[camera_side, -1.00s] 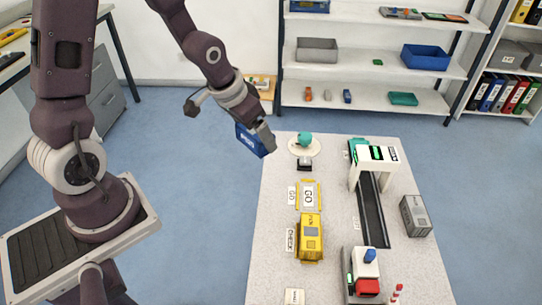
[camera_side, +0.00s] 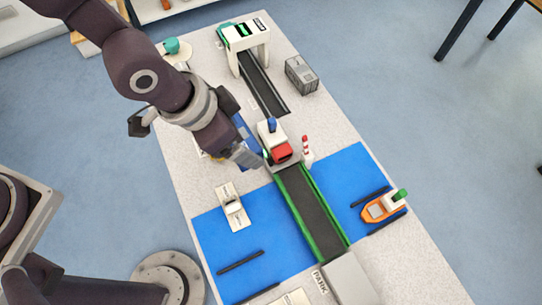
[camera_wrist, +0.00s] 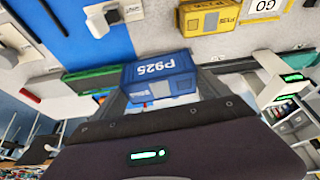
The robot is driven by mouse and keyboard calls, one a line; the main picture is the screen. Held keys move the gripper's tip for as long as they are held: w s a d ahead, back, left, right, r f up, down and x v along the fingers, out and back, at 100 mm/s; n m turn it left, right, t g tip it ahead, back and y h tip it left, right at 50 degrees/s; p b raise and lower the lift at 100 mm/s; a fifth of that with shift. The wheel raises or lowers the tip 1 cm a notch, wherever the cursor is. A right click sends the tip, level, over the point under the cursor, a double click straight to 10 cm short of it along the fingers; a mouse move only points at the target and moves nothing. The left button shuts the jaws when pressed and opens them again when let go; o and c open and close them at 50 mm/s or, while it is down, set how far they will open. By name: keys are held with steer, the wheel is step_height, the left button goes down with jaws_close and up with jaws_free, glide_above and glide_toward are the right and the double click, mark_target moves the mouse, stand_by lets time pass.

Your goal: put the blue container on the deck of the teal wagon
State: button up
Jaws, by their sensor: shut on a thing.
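The blue container (camera_side: 246,133), marked P925 in the wrist view (camera_wrist: 160,68), is held between the fingers of my gripper (camera_side: 250,155). My gripper is shut on it, above the table and beside a small red-and-white vehicle (camera_side: 275,145) with a blue top. The arm and gripper hide part of the container in the side view. A teal-green piece (camera_side: 231,37) shows at the white gantry at the far end of the dark track. I cannot tell whether it is the teal wagon; no clear wagon deck is visible.
A green-sided bridge (camera_side: 312,214) crosses the blue area. A grey container (camera_side: 301,74) stands right of the track. A red-striped post (camera_side: 306,150) stands close by. An orange boat (camera_side: 383,208) is at right. A yellow container (camera_wrist: 209,17) shows in the wrist view.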

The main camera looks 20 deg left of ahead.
steer(key=shift+s+d+f+m, duration=0.2)
steer(key=shift+s+d+f, duration=0.1)
steer(key=shift+s+d, duration=0.3)
steer(key=shift+s+d+f+m, duration=0.2)
steer(key=shift+s+d+f, duration=0.1)
steer(key=shift+s+d, duration=0.25)
glide_toward(259, 179)
steer(key=x, duration=0.5)
steer(key=shift+f, duration=0.2)
steer(key=shift+f, duration=0.15)
steer(key=o, duration=1.4)
steer(key=shift+o, duration=0.2)
steer(key=v, duration=1.2)
steer(key=shift+w+a+r, duration=0.2)
steer(key=shift+w+r, duration=0.05)
